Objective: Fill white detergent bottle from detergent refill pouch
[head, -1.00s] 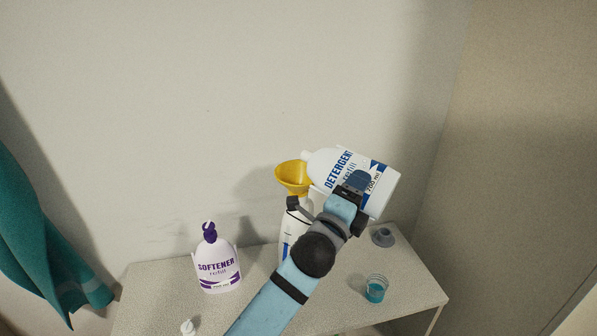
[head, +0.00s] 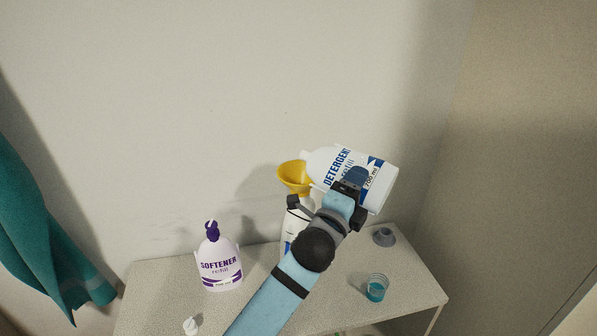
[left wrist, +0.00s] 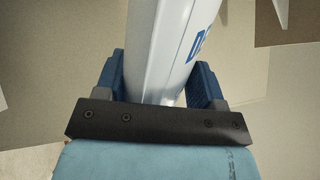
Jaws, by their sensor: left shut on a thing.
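The detergent refill pouch (head: 376,170) is white with blue "DETERGENT refill" lettering. My left gripper (head: 352,184) is shut on it and holds it tilted, its spout end pointing left. In the left wrist view the pouch (left wrist: 168,50) sits between the two blue fingers (left wrist: 160,80). The spout end is at the rim of a yellow funnel (head: 294,178). The funnel stands on the white detergent bottle (head: 292,222), which is upright on the table and mostly hidden behind my left arm. I cannot see any liquid flowing. My right gripper is not in view.
The speckled table (head: 160,290) also holds a white softener pouch (head: 219,264) with a purple cap, a grey cap (head: 383,237), a clear cup with teal liquid (head: 376,288) and a small white item (head: 190,326). A teal cloth (head: 40,235) hangs left. Walls close in behind and right.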

